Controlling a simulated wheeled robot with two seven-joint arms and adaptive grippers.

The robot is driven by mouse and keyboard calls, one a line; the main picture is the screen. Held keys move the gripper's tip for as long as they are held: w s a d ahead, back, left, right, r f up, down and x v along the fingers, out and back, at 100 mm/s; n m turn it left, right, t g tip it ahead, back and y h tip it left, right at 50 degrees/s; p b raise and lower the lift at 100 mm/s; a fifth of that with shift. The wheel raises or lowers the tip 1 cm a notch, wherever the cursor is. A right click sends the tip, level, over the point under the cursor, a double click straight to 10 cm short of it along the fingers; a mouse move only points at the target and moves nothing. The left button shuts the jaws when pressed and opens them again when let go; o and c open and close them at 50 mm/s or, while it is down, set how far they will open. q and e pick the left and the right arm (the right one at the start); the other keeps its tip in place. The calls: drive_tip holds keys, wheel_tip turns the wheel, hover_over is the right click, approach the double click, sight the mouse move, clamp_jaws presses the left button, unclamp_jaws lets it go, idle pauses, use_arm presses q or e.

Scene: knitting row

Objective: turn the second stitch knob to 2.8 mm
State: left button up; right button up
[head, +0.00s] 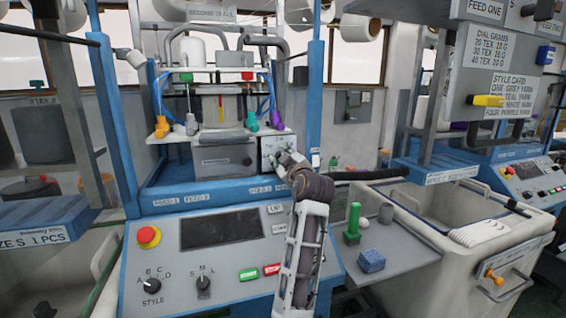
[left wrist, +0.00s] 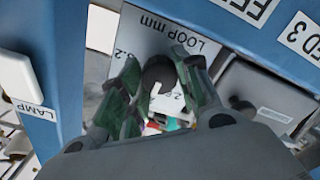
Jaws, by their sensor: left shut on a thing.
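A white dial plate marked "LOOP mm" (left wrist: 172,38) fills the middle of the left wrist view, with its print upside down there. A dark round knob (left wrist: 158,73) sits on it between my left fingers. My left gripper (left wrist: 155,88) is shut on this knob, one finger on each side. The fingers hide much of the scale, so the exact setting cannot be read. In the head view the plate (head: 272,145) is at the right of the grey machine box, with my left gripper (head: 284,160) against it. My right gripper is in neither view.
Below is the control panel (head: 221,260) with a red stop button (head: 149,236) and two black selectors. A side shelf holds a green peg (head: 353,220) and a blue sponge (head: 372,260). Blue posts flank the machine. A white bin (head: 465,235) stands at the right.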

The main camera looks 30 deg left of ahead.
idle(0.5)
use_arm(q)
drive_tip(key=o, duration=1)
